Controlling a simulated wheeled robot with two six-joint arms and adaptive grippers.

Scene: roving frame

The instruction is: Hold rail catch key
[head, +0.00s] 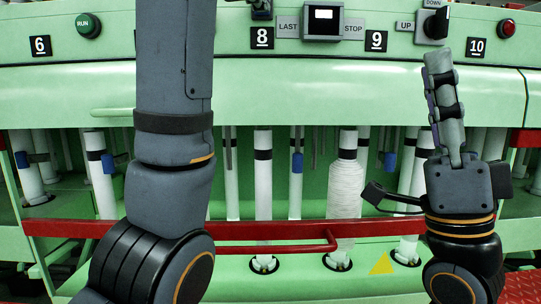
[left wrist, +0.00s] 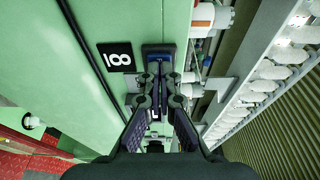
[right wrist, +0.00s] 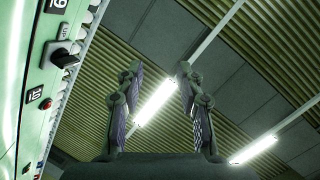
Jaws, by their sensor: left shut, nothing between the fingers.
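A small dark catch with a blue face (left wrist: 158,50), which looks like the rail catch key, sits on the green rail beside the number 8 plate (left wrist: 117,57) in the left wrist view. My left gripper (left wrist: 160,72) is shut with its fingertips right at this catch; I cannot tell whether they touch it. In the head view a dark piece (head: 261,10) shows above the number 8 plate, too cut off to tell what it is. My right gripper (right wrist: 160,72) is open and empty, pointing up at the ceiling; in the head view it stands side-on (head: 440,62) at the right.
The green machine rail (head: 330,90) runs across the view. It carries a display box (head: 323,23), a rotary switch (head: 436,24), a green RUN button (head: 88,25) and a red button (head: 506,28). A red bar (head: 280,249) crosses low, before white spindles (head: 263,190).

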